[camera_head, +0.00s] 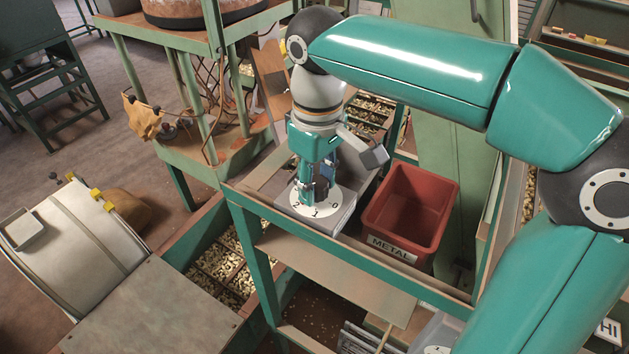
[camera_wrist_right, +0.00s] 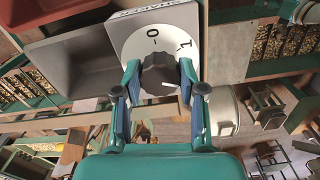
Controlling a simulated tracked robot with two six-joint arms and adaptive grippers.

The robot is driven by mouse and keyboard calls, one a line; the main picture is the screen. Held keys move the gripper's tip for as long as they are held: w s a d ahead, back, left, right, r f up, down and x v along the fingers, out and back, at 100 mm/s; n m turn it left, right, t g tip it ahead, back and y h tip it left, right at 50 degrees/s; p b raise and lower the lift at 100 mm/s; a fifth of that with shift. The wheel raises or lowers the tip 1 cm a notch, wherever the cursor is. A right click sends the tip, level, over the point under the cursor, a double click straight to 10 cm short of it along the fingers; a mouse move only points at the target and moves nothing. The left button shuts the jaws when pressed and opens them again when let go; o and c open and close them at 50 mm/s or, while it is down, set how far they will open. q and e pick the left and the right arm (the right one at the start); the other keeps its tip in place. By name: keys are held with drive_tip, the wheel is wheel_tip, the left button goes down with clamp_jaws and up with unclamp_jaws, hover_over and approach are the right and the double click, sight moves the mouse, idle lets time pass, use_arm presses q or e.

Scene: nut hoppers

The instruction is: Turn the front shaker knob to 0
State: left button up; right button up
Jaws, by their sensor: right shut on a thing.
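The shaker knob (camera_wrist_right: 160,73) is dark and ribbed, set on a white dial (camera_wrist_right: 158,22) marked 0 and 1. In the wrist view, a short white mark on the knob points right, away from the 0. In the head view, the dial (camera_head: 326,204) sits on a grey box (camera_head: 345,215), and the knob is mostly hidden by my gripper. My right gripper (camera_head: 314,190) comes down from above; its fingers (camera_wrist_right: 158,68) are shut on the knob from both sides. My left gripper is not in view.
A red bin labelled METAL (camera_head: 386,246) stands right beside the grey box. A green frame (camera_head: 252,250) surrounds them. Trays of nuts (camera_head: 226,266) lie below left. Part of another white dial (camera_head: 437,350) shows at the bottom edge. A green stand (camera_head: 200,110) is behind left.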

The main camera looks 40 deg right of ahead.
drive_tip(key=n+p, duration=0.1)
drive_tip(key=n, duration=0.4)
drive_tip(key=shift+n, duration=0.4)
drive_tip(key=n+p, duration=0.1)
drive_tip(key=n, duration=1)
drive_tip(key=shift+p, duration=0.35)
drive_tip(key=n, duration=0.6)
drive_tip(key=shift+f, duration=0.15)
drive_tip(key=shift+a, duration=0.1)
drive_tip(key=o, duration=0.8)
drive_tip(key=shift+c, duration=0.2)
drive_tip(key=o, duration=0.4)
drive_tip(key=shift+s, duration=0.15)
